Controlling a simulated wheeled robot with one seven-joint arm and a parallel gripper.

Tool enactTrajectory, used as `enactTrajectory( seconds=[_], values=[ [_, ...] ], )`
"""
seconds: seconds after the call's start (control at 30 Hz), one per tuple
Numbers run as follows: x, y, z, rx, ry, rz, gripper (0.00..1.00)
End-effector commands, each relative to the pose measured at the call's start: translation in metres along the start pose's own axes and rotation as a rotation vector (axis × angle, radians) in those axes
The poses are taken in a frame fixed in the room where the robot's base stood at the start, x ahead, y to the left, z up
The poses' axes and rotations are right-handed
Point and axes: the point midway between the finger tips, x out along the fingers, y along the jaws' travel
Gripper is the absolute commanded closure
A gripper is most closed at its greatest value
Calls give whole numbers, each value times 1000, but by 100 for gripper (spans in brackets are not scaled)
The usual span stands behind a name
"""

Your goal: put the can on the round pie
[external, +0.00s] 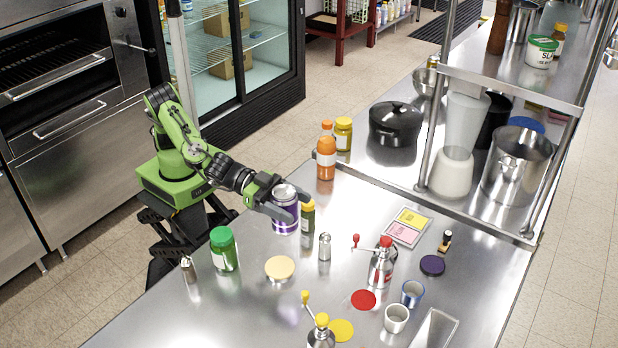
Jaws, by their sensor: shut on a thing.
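The can (285,218) is purple with a silver top and stands upright near the table's far left edge. My gripper (288,203) is shut on its upper part, with a finger to either side. I cannot tell whether the can's base touches the table. A pale tan round disc (280,268), which looks like the round pie, lies flat on the table, in front of the can and apart from it. Nothing rests on it.
A green-lidded jar (223,250) stands left of the disc, and a small steel shaker (324,247) to its right. A dark green bottle (307,217) is close beside the can. A red-topped grinder (381,264) stands farther right. The steel table (225,312) is bare at front left.

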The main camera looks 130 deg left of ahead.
Motion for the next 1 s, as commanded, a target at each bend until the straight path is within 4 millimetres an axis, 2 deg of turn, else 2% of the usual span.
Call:
enactTrajectory(
  seconds=[0.17,0.3,0.47,0.63,1.0],
  values=[
    [3,0,23,1,1,-1,71],
    [8,0,58,3,-2,-1,71],
    [12,0,79,1,2,-1,71],
    [16,0,108,2,1,-1,71],
    [17,-1,114,-2,3,-1,71]
  ],
)
